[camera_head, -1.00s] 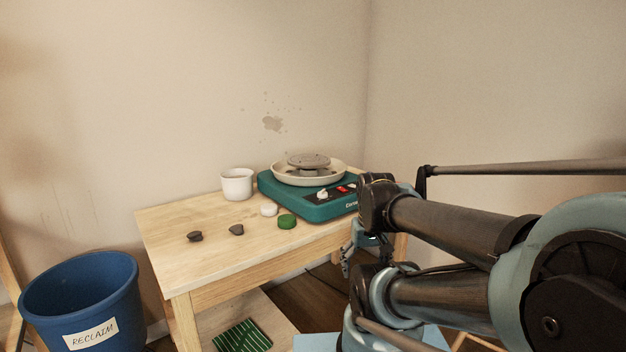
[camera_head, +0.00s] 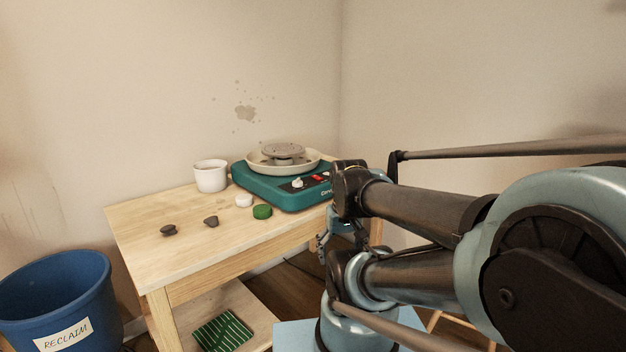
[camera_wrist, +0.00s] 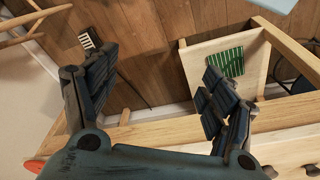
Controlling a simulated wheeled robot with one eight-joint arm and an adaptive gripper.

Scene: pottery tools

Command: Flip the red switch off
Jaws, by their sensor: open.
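My arm's elbow hides the panel's right end. I cannot tell the switch's position. My gripper (camera_head: 322,246) is low beside the table's right front edge, below the wheel and apart from it, partly hidden by my arm. In the wrist view my gripper (camera_wrist: 160,95) is open and empty, its two dark fingers wide apart above the floor and table edge. The switch is not clearly seen there.
A blue reclaim bucket (camera_head: 60,300) stands left. A green striped item (camera_wrist: 231,62) lies on the lower shelf.

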